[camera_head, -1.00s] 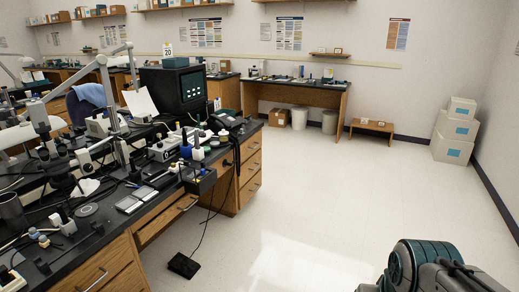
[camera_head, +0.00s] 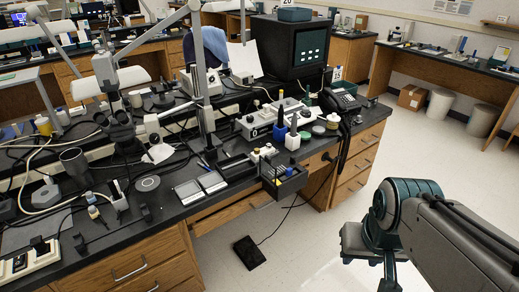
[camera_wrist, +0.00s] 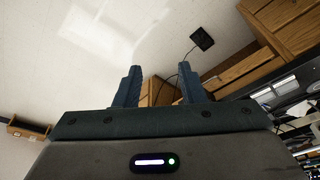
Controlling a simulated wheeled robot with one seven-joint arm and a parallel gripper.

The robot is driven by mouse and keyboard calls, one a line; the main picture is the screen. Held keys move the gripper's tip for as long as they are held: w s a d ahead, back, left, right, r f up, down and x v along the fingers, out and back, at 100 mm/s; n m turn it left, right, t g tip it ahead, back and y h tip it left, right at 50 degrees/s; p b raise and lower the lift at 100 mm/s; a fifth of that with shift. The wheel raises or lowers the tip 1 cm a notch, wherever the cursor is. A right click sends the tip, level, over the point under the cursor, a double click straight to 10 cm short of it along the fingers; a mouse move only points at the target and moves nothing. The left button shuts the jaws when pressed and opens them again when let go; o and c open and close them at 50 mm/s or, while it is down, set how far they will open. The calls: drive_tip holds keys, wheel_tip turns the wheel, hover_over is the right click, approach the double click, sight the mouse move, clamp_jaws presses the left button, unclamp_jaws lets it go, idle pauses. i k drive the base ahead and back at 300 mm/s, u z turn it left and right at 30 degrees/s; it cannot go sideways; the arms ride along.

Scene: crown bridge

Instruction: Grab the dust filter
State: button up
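I cannot pick out the dust filter with certainty among the many small items on the black-topped bench (camera_head: 215,212) in the head view. A flat round grey disc (camera_head: 147,183) lies on the bench near its front edge, and small round pale and green lids (camera_head: 325,128) sit near the right end; none is clearly the filter. My gripper (camera_wrist: 160,67) shows in the wrist view with its two dark fingers apart and nothing between them. It is away from the bench, with floor and wooden drawers beyond it. In the head view my arm is at the lower right.
A microscope (camera_head: 118,110) and a monitor (camera_head: 290,55) stand on the bench. A black pad (camera_head: 250,252) with a cable lies on the floor. The floor at right is clear up to the bins (camera_head: 437,105).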

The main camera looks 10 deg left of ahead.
sight(290, 174)
drive_tip(key=u, duration=0.4)
drive_tip(key=i, duration=1.35)
drive_tip(key=u, duration=0.4)
